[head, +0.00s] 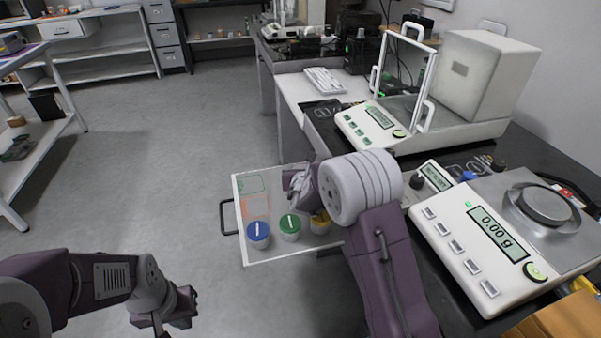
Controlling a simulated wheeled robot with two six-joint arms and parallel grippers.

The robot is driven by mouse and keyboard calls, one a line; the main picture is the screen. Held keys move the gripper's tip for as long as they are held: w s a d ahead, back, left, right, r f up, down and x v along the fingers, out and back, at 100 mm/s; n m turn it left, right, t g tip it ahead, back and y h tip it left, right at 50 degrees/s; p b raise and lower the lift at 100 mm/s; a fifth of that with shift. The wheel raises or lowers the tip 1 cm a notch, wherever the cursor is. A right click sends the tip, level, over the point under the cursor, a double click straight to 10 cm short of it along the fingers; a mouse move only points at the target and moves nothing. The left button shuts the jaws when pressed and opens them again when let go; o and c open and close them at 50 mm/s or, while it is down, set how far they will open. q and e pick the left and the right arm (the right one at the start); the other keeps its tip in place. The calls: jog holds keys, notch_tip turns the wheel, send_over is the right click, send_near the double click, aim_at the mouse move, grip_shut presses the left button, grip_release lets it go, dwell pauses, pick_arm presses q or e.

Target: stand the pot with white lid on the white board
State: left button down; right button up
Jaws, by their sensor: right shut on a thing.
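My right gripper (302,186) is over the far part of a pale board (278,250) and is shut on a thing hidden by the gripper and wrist. I cannot make out a white lid anywhere. On the board's near part stand a pot with blue lid (258,234), a pot with green lid (290,227) and a pot with yellow lid (320,222), partly covered by my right wrist. My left gripper (182,308) hangs over the floor at lower left, away from the board; its fingers are too unclear to tell open from shut.
The board has green and orange outlines at its left and a dark handle (229,217). A scale (500,240) reading 0.00 g stands on the dark table at right. A balance with a clear shield (405,70) stands behind it.

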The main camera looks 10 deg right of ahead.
jog(key=shift+f, duration=0.15)
jog(key=o, duration=1.4)
jog(key=shift+c, duration=0.2)
